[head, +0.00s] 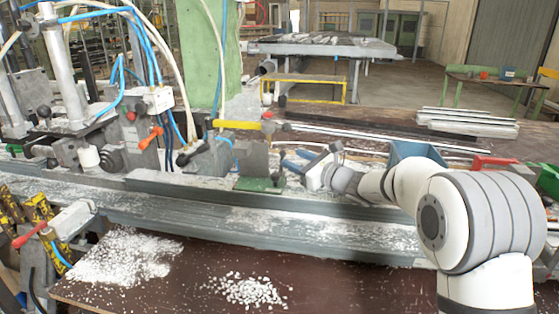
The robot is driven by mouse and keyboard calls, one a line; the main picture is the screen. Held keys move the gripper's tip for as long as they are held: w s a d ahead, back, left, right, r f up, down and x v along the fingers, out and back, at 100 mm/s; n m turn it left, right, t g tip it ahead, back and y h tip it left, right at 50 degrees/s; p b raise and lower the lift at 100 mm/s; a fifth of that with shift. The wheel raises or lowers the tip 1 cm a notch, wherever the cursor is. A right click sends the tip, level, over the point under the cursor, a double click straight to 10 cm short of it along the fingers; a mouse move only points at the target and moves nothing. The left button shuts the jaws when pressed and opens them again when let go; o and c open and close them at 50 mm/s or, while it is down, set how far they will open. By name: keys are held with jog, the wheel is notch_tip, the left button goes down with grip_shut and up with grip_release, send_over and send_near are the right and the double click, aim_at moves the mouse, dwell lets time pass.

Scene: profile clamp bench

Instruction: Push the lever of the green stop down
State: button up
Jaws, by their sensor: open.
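The green stop (258,184) sits low on the grey rail, left of my gripper. A small dark-red knob (276,178) shows at its right end. It seems to belong to the lever, but its shaft is too small to make out. My gripper (290,160) reaches in from the right, just above and to the right of the stop.
A grey block (250,158) and a yellow bar (237,125) stand behind the stop. Clamps with hoses crowd the left. The long grey rail (300,228) runs in front, with white chips on the brown board (200,280). A blue bin (418,151) stands behind my arm.

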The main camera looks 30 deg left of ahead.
aim_at(285, 155)
jog(key=x, duration=0.7)
jog(key=shift+a+p, duration=0.35)
jog(key=shift+w, duration=0.1)
jog(key=shift+c, duration=0.2)
grip_shut()
